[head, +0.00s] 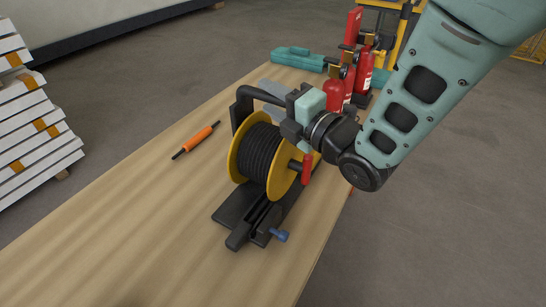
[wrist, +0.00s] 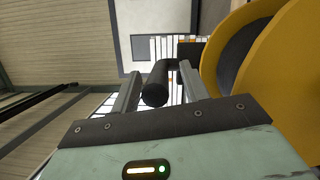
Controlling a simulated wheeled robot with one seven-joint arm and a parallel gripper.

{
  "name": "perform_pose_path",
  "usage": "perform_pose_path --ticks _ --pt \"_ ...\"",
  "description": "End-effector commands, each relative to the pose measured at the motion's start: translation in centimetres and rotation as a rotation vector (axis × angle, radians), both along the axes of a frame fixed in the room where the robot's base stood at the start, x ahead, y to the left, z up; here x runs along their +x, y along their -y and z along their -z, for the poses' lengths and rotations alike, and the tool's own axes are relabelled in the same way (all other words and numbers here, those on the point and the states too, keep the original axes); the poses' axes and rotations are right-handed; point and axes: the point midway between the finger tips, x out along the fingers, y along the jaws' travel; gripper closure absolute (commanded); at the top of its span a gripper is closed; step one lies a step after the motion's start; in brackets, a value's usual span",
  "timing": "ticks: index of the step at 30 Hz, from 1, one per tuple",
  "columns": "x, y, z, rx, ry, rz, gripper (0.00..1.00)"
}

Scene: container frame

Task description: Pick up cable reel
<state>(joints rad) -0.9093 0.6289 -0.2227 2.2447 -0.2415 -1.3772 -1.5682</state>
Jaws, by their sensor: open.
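The cable reel (head: 258,150) stands upright on the wooden table, with yellow flanges, black cable wound between them, a black base and a black carrying handle at its top. Its red crank grip (head: 306,169) hangs on the right side. My gripper (head: 284,112) is at the top of the reel, by the handle. In the wrist view my gripper (wrist: 160,88) has its two fingers apart, with the black handle bar (wrist: 155,84) showing between them. Contact of the fingers with the bar cannot be made out. The yellow flange (wrist: 245,55) is close on the right.
The wooden table (head: 130,235) is clear at the front left. An orange-handled tool (head: 196,140) lies left of the reel. Red fire extinguishers (head: 336,88) and a teal case (head: 298,58) are at the far end. Stacked white boards (head: 35,130) stand left of the table.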

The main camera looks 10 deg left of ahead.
Motion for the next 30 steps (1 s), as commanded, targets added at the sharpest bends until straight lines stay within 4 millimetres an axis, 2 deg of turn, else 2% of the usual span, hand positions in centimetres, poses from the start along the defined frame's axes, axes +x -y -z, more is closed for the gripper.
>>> perform_pose_path --ticks 4,9,30 --pt "0.00 -0.01 0.02 0.000 0.000 0.000 0.55" --pt "0.01 -0.02 0.02 0.000 0.000 0.000 1.00" --pt "0.01 0.01 0.08 -0.001 -0.001 0.000 1.00"
